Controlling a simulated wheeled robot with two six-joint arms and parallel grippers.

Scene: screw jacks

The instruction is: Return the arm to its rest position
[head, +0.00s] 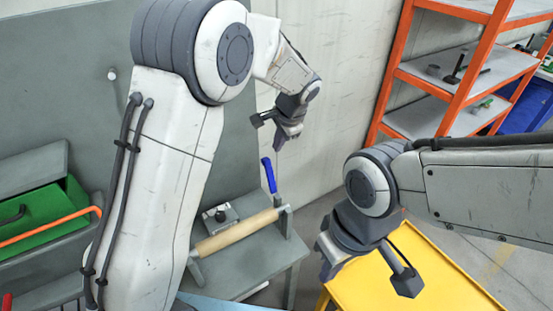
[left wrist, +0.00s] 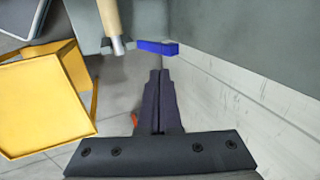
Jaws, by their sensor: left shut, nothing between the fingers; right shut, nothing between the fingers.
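My left gripper (head: 281,141) hangs in the air above and behind the grey bench, near the wall, in the head view. In the left wrist view its dark fingers (left wrist: 158,74) are together with nothing between them. The left arm is bent, its large white upper link standing across the left middle of the head view. My right gripper (head: 326,270) points down at the left edge of the yellow table in the head view. Its fingers are partly seen, shut and empty.
The grey bench (head: 262,258) carries a wooden roller (head: 235,235) and a small grey device (head: 219,215); a blue handle (head: 268,175) rises beside them. The yellow table (head: 440,285) stands at right. An orange-framed shelf (head: 390,85) holds small parts. A green box (head: 40,222) is at left.

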